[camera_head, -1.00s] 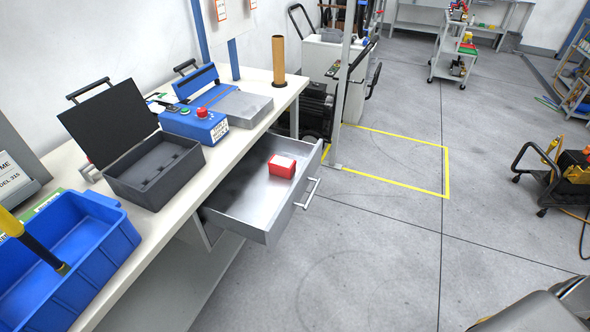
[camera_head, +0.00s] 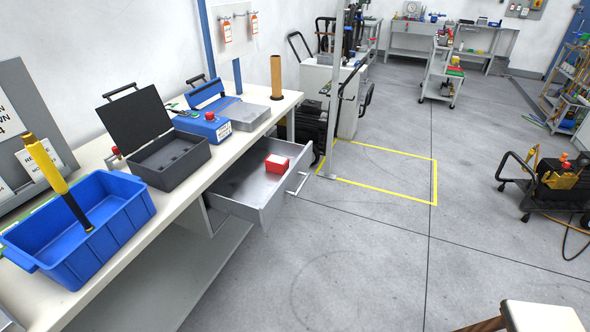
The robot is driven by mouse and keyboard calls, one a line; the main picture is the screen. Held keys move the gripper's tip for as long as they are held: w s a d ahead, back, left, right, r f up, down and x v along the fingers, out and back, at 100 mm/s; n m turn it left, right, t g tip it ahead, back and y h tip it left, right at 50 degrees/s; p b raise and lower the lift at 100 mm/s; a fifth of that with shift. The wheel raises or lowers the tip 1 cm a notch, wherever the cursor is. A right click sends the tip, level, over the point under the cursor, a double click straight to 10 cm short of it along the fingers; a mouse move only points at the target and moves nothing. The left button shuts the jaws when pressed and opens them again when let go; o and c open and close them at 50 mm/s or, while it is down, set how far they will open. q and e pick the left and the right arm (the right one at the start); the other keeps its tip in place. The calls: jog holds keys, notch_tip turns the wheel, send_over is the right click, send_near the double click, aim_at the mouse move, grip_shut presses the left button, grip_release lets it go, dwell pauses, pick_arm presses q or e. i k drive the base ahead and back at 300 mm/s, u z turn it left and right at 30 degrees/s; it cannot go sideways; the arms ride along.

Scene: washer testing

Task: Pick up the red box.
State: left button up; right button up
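The red box (camera_head: 277,164), with a white label on its top, lies inside the open metal drawer (camera_head: 231,206) under the workbench. It sits toward the drawer's far end and its top is uncovered. Neither of my grippers shows in the head view, so I cannot see their state.
On the bench (camera_head: 122,241) stand a blue bin (camera_head: 75,254) holding a yellow-handled tool, an open dark grey case (camera_head: 170,178), a blue control box (camera_head: 204,126) and a brown cylinder (camera_head: 276,77). A cart (camera_head: 560,187) stands at right. The floor (camera_head: 350,260) before the drawer is clear.

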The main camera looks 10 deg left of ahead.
aim_at(275, 163)
jog(key=z, duration=0.75)
jog(key=i, duration=1.15)
jog(key=u, duration=0.15)
